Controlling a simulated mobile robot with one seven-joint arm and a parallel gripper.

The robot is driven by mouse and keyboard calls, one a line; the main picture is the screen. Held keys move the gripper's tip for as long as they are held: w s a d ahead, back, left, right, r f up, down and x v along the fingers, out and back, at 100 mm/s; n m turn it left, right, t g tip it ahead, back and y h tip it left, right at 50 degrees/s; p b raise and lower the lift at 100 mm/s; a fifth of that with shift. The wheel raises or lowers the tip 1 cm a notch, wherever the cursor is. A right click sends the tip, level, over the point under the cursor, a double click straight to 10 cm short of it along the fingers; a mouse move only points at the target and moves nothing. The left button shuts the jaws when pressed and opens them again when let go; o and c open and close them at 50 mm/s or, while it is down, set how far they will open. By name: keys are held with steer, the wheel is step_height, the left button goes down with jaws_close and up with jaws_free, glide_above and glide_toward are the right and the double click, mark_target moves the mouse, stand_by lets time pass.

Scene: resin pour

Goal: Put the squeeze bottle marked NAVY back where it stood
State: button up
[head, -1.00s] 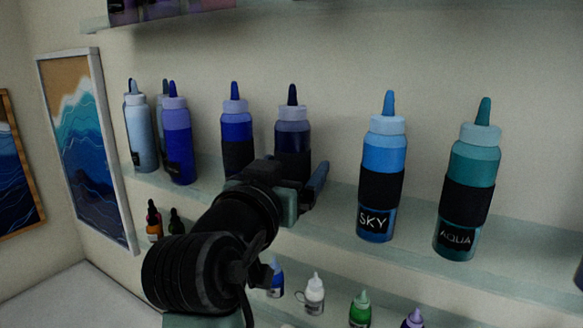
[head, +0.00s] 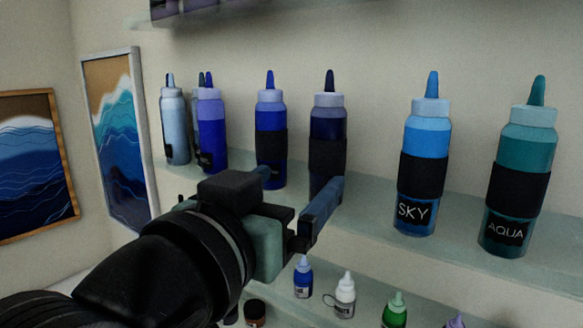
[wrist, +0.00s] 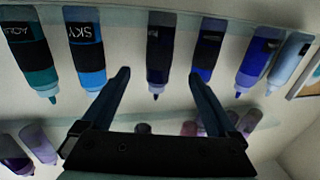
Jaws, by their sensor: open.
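A dark navy-blue squeeze bottle (head: 328,128) with a black band and pointed dark cap stands upright on the glass shelf. Its lower part is hidden behind my gripper, and I cannot read a label on it. My gripper (head: 300,178) is open and empty, in front of and below the bottle's middle. In the wrist view, which shows the shelf upside down, the dark bottle (wrist: 158,52) appears between the two spread fingers (wrist: 160,76), apart from both.
On the same shelf (head: 375,215) stand a blue bottle (head: 270,115) to the left, and the SKY (head: 427,140) and AQUA (head: 522,150) bottles to the right. More bottles stand farther left. Small bottles (head: 345,290) stand on a lower shelf. Framed pictures (head: 118,135) hang at left.

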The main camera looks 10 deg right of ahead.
steer(key=s+a+r+n+t+y, duration=0.3)
steer(key=s+r+t+y, duration=0.1)
steer(key=r+t+y, duration=0.1)
steer(key=s+a+r+n+t+y, duration=0.3)
steer(key=s+r+t+y, duration=0.2)
steer(key=r+t, duration=0.2)
steer(key=shift+r+n, duration=0.4)
steer(key=shift+r, duration=0.1)
step_height(320, 180, down, 4)
steer(key=b, duration=0.3)
steer(key=shift+w+r, duration=0.1)
steer(key=shift+r, duration=0.1)
